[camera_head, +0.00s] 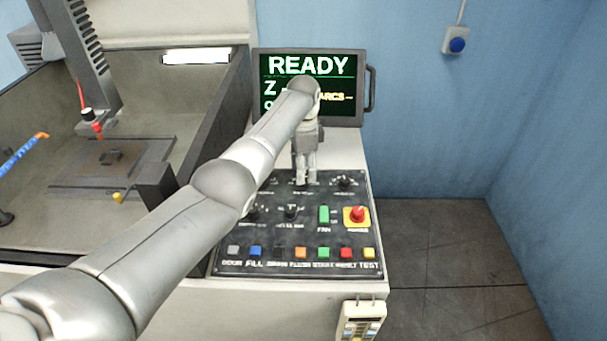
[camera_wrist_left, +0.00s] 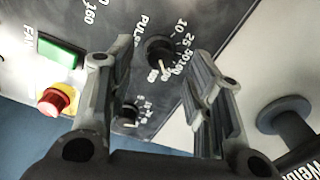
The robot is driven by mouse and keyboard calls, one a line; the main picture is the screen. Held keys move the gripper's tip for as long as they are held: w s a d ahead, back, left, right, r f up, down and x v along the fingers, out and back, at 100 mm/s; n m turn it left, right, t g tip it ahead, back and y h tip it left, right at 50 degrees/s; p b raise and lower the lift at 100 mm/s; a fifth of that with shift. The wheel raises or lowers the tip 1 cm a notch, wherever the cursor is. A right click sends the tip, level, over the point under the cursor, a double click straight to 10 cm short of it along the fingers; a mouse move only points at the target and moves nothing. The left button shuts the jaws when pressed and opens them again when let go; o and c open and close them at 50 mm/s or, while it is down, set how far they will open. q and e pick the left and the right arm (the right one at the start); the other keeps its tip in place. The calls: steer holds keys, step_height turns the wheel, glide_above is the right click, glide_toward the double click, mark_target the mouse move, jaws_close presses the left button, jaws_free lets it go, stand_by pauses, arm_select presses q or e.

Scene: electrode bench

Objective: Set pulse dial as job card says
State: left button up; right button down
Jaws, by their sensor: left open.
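The pulse dial is a black knob (camera_wrist_left: 157,48) with a pale pointer mark, beside lettering that starts "PUL". Its scale shows 10, 25, 50 and 100. The pointer slants toward the lower right in the left wrist view; I cannot tell its exact setting. My left gripper (camera_head: 306,183) points down at the top row of the control panel (camera_head: 225,262) and hides the dial in the head view. In the left wrist view the open left gripper (camera_wrist_left: 160,56) has one finger on each side of the dial; contact is not clear. I cannot make out a job card. My right gripper is out of view.
A second black knob (camera_head: 343,181) is close on the right. A green fan switch (camera_head: 323,214) and a red stop button (camera_head: 357,214) lie below. Several coloured buttons line the front. The READY screen (camera_head: 318,66) stands behind, partly covered by my arm. A tank (camera_head: 220,110) is left.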

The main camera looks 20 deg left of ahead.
arm_select(q)
step_height(320, 180, up, 9)
stand_by(0.6)
